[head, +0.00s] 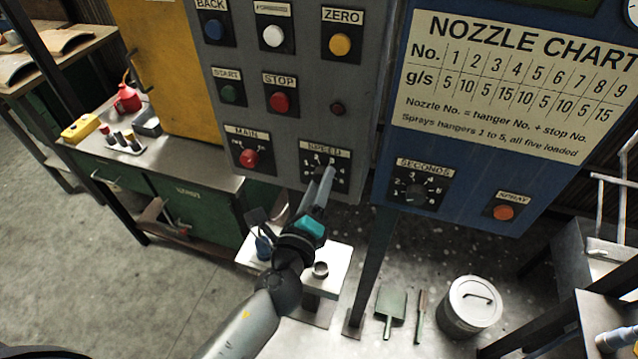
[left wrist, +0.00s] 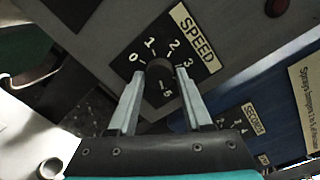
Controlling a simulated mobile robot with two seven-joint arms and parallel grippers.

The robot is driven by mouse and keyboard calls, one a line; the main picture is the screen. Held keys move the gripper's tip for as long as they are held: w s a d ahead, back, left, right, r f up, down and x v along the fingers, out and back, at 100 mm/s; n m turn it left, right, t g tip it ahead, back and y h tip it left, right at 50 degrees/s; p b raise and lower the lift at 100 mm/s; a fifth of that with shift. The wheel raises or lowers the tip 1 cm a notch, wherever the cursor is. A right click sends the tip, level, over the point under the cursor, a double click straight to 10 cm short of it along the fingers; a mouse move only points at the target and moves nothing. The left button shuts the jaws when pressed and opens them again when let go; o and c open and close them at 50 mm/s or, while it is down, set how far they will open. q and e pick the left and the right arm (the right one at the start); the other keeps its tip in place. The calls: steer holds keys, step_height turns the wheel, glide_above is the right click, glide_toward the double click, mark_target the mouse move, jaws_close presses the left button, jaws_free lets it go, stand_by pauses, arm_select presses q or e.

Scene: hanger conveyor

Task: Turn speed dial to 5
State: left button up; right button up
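The speed dial (left wrist: 160,76) is a dark round knob on a black plate under a SPEED label, on the grey control panel (head: 296,112). White numbers 0, 1, 2, 3 and 5 show around it in the left wrist view; the 4 seems hidden by a finger. Which number the knob points to is unclear. In the head view the dial plate (head: 338,172) is partly covered by my left gripper (head: 322,180). In the left wrist view the left gripper (left wrist: 158,82) is open, one finger on each side of the knob; contact cannot be told. My right gripper is not in view.
The main switch (head: 249,157) and the stop button (head: 279,101) sit close by on the same panel. A blue panel with a seconds dial (head: 417,192) and a spray button (head: 503,212) stands to the right. A workbench (head: 190,167) is at the left.

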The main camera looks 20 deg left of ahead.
arm_select(q)
steer(key=o, duration=0.3)
steer(key=shift+s, duration=0.15)
steer(key=shift+s+r+b, duration=0.15)
steer(key=shift+s+b, duration=1.25)
steer(key=shift+s, duration=2.35)
steer(key=shift+s+r+b, duration=0.1)
steer(key=shift+s+b, duration=1.3)
steer(key=shift+s, duration=2.35)
steer(key=s+a+f+n+g+b, duration=0.1)
steer(key=s+f+n+g, duration=0.15)
steer(key=f, duration=0.95)
steer(key=s+a+f+n+g, duration=0.15)
steer(key=f+n+g, duration=0.25)
steer(key=f, duration=0.8)
steer(key=s+f+n+g+b, duration=0.1)
steer(key=s+f+n+g, duration=0.2)
steer(key=f, duration=0.9)
steer(key=s+a+f+n+g, duration=0.1)
steer(key=s+f+n+g, duration=0.1)
steer(key=s+f+n, duration=0.2)
steer(key=s+a+f+n+g+b, duration=0.1)
steer(key=s+f+n+g, duration=0.1)
steer(key=s+f+n, duration=0.2)
steer(key=s+a+f+n+g, duration=0.2)
steer(key=s+f+n, duration=0.3)
steer(key=s+f, duration=0.4)
steer(key=shift+s+f+g, duration=0.15)
steer(key=shift+s+g, duration=0.3)
steer(key=shift+g, duration=0.1)
